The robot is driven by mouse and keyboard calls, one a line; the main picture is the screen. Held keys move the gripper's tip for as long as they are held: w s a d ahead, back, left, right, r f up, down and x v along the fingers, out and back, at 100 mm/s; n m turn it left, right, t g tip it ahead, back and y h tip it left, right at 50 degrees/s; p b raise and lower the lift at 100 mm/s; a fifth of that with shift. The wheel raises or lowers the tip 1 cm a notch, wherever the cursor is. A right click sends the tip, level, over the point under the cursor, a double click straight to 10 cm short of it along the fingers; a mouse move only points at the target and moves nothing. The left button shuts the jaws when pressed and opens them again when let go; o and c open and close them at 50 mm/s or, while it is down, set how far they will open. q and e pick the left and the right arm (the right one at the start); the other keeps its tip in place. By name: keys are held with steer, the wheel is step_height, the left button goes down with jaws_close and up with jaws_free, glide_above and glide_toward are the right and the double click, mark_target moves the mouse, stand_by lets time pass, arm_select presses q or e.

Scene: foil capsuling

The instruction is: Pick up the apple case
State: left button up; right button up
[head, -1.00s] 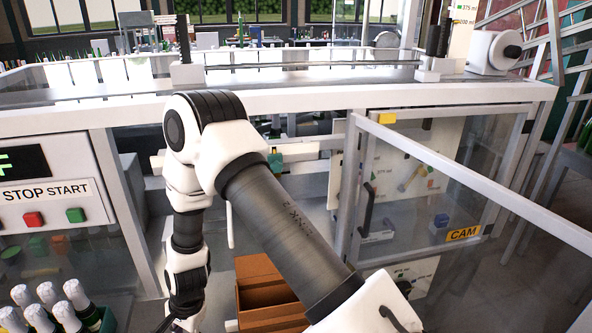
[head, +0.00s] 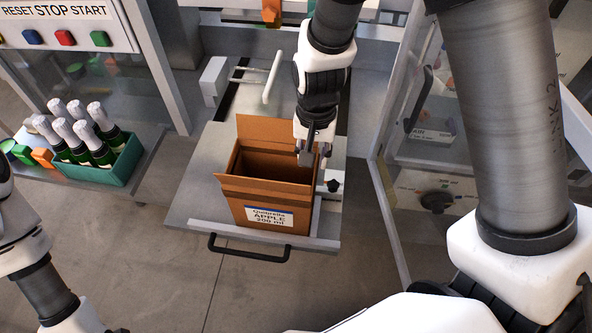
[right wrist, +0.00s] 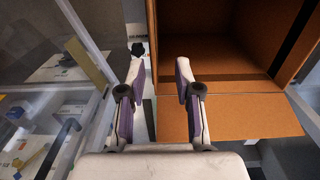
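The apple case (head: 235,200) is an open-topped brown cardboard box with a white label reading "APPLE 200 ml". It stands upright on a grey pull-out platform (head: 200,195) with its flaps spread. My right gripper (head: 314,152) points down at the case's right side. In the right wrist view its two fingers (right wrist: 160,85) are apart, one outside the case (right wrist: 215,40) and one over its edge and flap. I cannot tell whether they touch the cardboard. Part of my left arm shows at the lower left of the head view, but its gripper is out of frame.
A black handle (head: 250,248) is on the platform's front edge. A green crate (head: 108,172) with several foil-topped bottles stands left. A control panel (head: 70,25) with coloured buttons is above it. A glazed door frame (head: 395,200) stands close on the right.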

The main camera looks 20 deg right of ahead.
steer(key=f, duration=0.3)
steer(key=s+f+p, duration=0.1)
steer(key=f, duration=0.3)
steer(key=shift+s, duration=0.15)
steer(key=shift+w+d+f, duration=0.15)
steer(key=shift+w+f, duration=0.05)
steer(key=shift+f, duration=0.05)
steer(key=shift+s+r, duration=0.15)
steer(key=shift+s, duration=0.05)
steer(key=shift+c, duration=0.3)
steer(key=shift+s+r, duration=0.1)
steer(key=shift+s, duration=0.05)
jaws_close()
arm_select(q)
steer(key=shift+s+a+r, duration=0.1)
steer(key=shift+s+r, duration=0.5)
steer(key=shift+r, duration=0.3)
